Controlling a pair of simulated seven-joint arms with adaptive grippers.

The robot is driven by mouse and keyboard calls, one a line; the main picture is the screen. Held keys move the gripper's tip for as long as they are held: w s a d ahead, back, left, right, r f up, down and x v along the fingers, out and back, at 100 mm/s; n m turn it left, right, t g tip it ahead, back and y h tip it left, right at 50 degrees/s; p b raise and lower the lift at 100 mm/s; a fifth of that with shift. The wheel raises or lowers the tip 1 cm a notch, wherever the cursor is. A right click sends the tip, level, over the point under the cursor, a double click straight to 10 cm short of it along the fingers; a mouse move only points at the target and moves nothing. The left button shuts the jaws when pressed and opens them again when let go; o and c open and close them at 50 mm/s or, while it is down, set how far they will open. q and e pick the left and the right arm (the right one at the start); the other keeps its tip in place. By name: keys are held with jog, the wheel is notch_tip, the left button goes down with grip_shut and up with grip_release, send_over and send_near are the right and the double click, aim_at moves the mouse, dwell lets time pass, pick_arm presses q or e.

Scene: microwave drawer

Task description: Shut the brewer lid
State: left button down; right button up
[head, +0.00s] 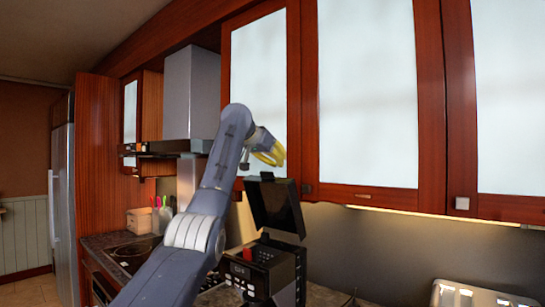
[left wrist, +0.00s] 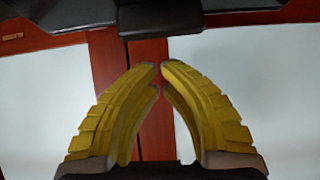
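The brewer (head: 262,272) is a black machine with a red part on the counter. Its black lid (head: 276,207) stands raised, tilted up, with a small tab on its top edge. My left gripper (head: 279,158) has yellow fingers and is just above the lid's top edge, in front of the cabinet doors. In the left wrist view its fingertips (left wrist: 160,66) come together with almost no gap and nothing between them. A dark edge with a tab, seemingly the lid (left wrist: 160,18), crosses the top of that view, apart from the fingertips. My right gripper is not in view.
Wall cabinets (head: 367,95) with pale panels hang close behind my left gripper. A range hood (head: 192,95) and a cooktop (head: 135,252) are to the left. A metal toaster-like thing (head: 480,294) stands on the right.

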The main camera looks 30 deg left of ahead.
pick_arm(q)
jog(key=shift+s+a+f, duration=0.15)
jog(key=shift+s+f, duration=0.1)
jog(key=shift+s, duration=0.35)
jog(key=shift+s+a+f, duration=0.15)
jog(key=shift+s+f, duration=0.1)
jog(key=shift+s, duration=0.3)
jog(key=shift+s+a+f, duration=0.15)
jog(key=shift+s+f, duration=0.1)
jog(key=shift+s, duration=0.35)
